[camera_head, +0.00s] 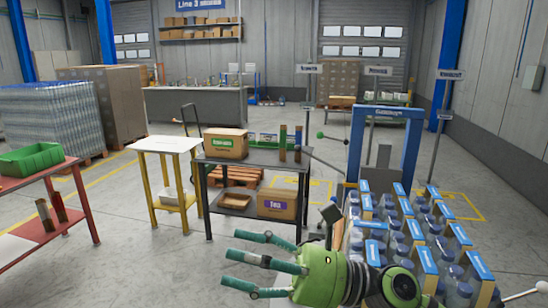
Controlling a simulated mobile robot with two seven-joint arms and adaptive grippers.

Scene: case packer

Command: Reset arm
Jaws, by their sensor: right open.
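My right gripper (268,257) comes in from the lower right, a green hand with teal fingers pointing left. Its fingers are spread open, with nothing between them. It is in front of the dark shelf table and beside the packs of bottles (398,228) with blue caps and blue-topped cartons. The hand and arm hide part of those packs. My left gripper does not show.
A dark shelf table (258,157) holds a box labelled in green (225,143) and a lower tea box (277,204). A yellow-legged table (165,145) stands left of it. A red table (40,194) bears a green crate (30,160). Floor between them is clear.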

